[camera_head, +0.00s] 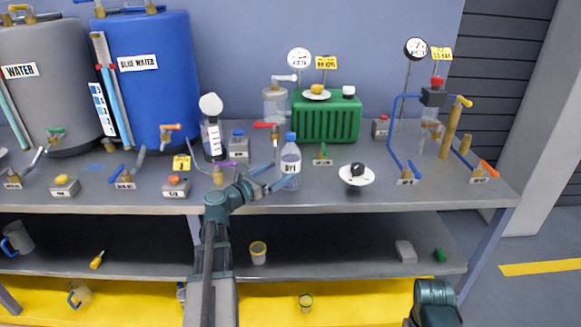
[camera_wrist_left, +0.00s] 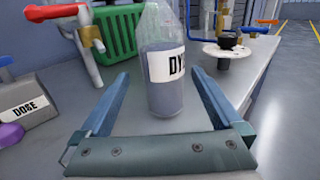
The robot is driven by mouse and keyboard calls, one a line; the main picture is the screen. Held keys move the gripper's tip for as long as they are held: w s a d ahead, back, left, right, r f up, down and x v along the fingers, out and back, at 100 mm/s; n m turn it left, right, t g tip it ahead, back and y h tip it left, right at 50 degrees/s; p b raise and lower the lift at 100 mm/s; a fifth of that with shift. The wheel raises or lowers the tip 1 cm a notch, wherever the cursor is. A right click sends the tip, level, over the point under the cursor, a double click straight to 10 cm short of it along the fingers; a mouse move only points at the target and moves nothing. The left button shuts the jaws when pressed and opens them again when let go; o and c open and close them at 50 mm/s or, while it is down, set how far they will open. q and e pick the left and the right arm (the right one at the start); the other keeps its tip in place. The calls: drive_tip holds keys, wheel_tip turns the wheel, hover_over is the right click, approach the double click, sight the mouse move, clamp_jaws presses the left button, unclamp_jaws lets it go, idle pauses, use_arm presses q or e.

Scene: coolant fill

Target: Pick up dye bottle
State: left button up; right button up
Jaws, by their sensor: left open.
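The dye bottle (camera_head: 290,163) is a clear bottle with a blue cap, grey-blue liquid and a "DYE" label. It stands upright on the bench top, in front of the green box. My left gripper (camera_head: 276,178) is open at the bottle, its blue fingers reaching toward it from the left. In the left wrist view the bottle (camera_wrist_left: 166,75) stands between and just beyond the fingertips of the left gripper (camera_wrist_left: 163,85), with a visible gap on each side. The bottle's cap is out of the wrist view. My right arm shows only in part at the bottom right; its fingers are not visible.
A red-handled tap (camera_head: 270,127) stands left of the bottle and also shows in the wrist view (camera_wrist_left: 80,35). The green box (camera_head: 325,118) is behind. A white disc with a black knob (camera_head: 357,173) sits to the right. The bench's front edge is close.

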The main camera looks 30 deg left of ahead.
sight(291, 166)
use_arm(q)
drive_tip(key=shift+w+d, duration=0.1)
drive_tip(key=shift+w, duration=0.15)
drive_tip(key=x, duration=0.5)
drive_tip(key=shift+d, duration=0.15)
drive_tip(key=shift+c, duration=0.2)
clamp_jaws()
